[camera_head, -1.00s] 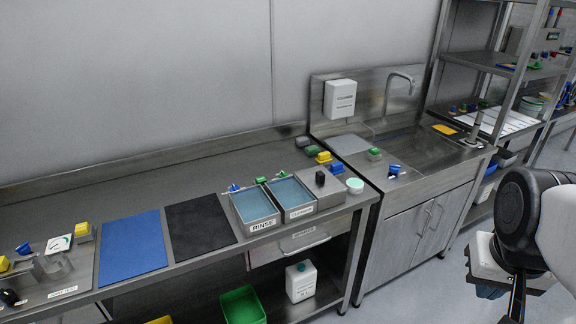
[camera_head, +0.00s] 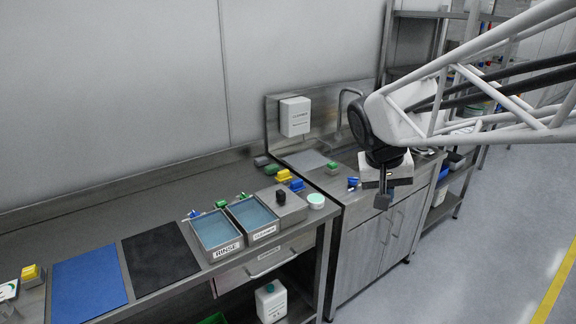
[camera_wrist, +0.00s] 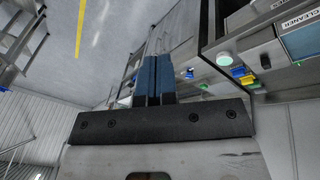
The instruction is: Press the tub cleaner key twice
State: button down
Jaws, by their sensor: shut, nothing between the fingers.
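The tub labelled CLEANER (camera_head: 264,234) stands at the right end of the long counter, beside the tub labelled RINSE (camera_head: 228,249). Right of it is a steel box (camera_head: 292,208) with a dark key (camera_head: 280,197) on top, which also shows in the wrist view (camera_wrist: 265,61). I cannot read a label on this key. My gripper (camera_head: 383,203) is shut and empty. It hangs in front of the sink cabinet, to the right of the box and apart from it. In the wrist view its two blue fingers (camera_wrist: 153,66) are together.
A round white-green pad (camera_head: 316,201) sits on the counter corner right of the box. Yellow (camera_head: 284,176) and blue pieces lie behind it. A white dispenser (camera_head: 295,117) hangs on the sink's back panel. A blue mat (camera_head: 90,277) and black mat lie left. Floor at right is clear.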

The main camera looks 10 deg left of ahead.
jog(key=w+a+h, duration=0.1)
jog(key=w+a, duration=0.9)
jog(key=w, duration=0.1)
jog(key=n+t+h, duration=0.1)
jog(key=n+t, duration=0.1)
jog(key=t, duration=0.3)
send_over(220, 202)
notch_tip(220, 202, down, 16)
jog(key=shift+f, duration=0.1)
jog(key=shift+f, duration=0.25)
jog(key=shift+f, duration=4.15)
